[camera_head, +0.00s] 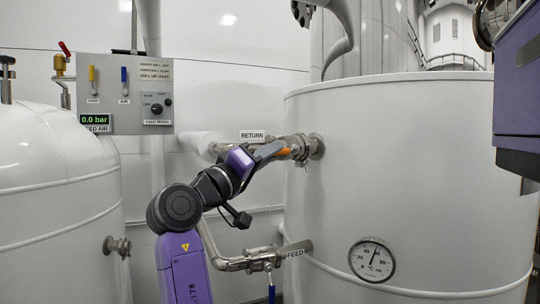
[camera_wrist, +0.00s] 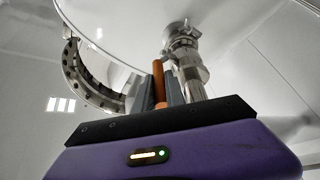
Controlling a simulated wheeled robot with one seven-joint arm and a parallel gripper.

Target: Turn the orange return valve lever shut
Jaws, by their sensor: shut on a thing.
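The orange return valve lever (camera_head: 284,151) is at the return pipe fitting (camera_head: 311,147) on the side of the large white tank. In the wrist view the orange lever (camera_wrist: 158,82) stands between the two fingers of my gripper (camera_wrist: 160,90). My gripper (camera_head: 275,150) is shut on the lever. The metal valve and pipe (camera_wrist: 186,60) show just beyond and to the right of the fingers. Part of the lever is hidden by the fingers, and the valve's inner position cannot be seen.
The RETURN label (camera_head: 252,135) is above the pipe. Below are the FEED pipe (camera_head: 240,263) with a blue lever (camera_head: 271,292) and a round thermometer (camera_head: 372,260). A control panel (camera_head: 125,95) reads 0.0 bar, above a smaller white tank (camera_head: 55,210) at left.

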